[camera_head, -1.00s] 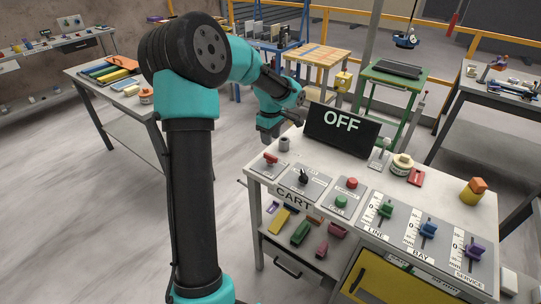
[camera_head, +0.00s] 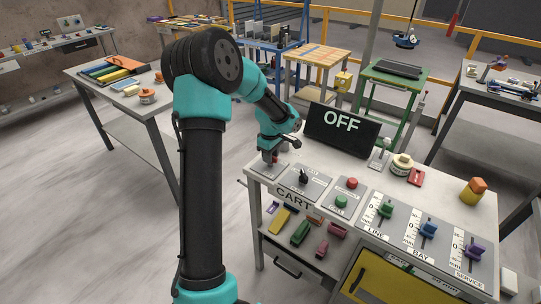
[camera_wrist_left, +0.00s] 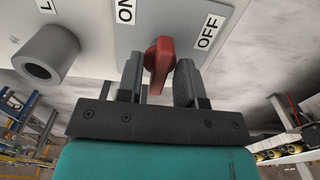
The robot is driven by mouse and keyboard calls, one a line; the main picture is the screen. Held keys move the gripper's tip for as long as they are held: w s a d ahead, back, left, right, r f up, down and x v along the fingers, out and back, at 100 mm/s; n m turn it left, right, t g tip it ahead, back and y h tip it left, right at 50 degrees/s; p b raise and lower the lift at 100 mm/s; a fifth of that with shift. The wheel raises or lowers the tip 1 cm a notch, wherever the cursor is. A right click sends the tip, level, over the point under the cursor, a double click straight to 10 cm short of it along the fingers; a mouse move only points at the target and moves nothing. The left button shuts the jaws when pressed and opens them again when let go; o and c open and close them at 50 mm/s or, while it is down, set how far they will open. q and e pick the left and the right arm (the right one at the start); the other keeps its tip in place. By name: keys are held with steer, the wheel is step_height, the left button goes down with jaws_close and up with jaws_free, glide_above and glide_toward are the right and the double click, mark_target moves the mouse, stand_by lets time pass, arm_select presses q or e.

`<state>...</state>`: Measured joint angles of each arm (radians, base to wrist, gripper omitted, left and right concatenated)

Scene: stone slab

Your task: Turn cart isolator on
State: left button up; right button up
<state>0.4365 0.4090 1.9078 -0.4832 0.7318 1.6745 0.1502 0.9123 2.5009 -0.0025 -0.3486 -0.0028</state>
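The cart isolator is a red rotary handle (camera_wrist_left: 159,62) on a grey plate (camera_wrist_left: 184,30) with ON and OFF labels, seen in the left wrist view. The handle points roughly straight down between the two fingers, its top between the labels. My left gripper (camera_wrist_left: 160,78) has its fingers on both sides of the handle, with a visible gap at least on the left. In the head view my left gripper (camera_head: 270,158) is low over the left end of the CART panel and hides the handle. A black display (camera_head: 342,131) reads OFF. My right gripper is in no view.
Right of the isolator are a black selector knob (camera_head: 303,177), a red button (camera_head: 352,182) and a green button (camera_head: 341,201). Green, blue and purple sliders stand farther right. A grey cylinder (camera_wrist_left: 46,55) stands close beside the plate.

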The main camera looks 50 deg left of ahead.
arm_select(q)
jaws_close()
steer(key=shift+m, duration=0.5)
steer(key=m, duration=0.3)
steer(key=shift+m, duration=0.3)
steer(key=m, duration=0.4)
steer(key=shift+m, duration=0.3)
steer(key=m, duration=0.8)
steer(key=shift+m, duration=0.4)
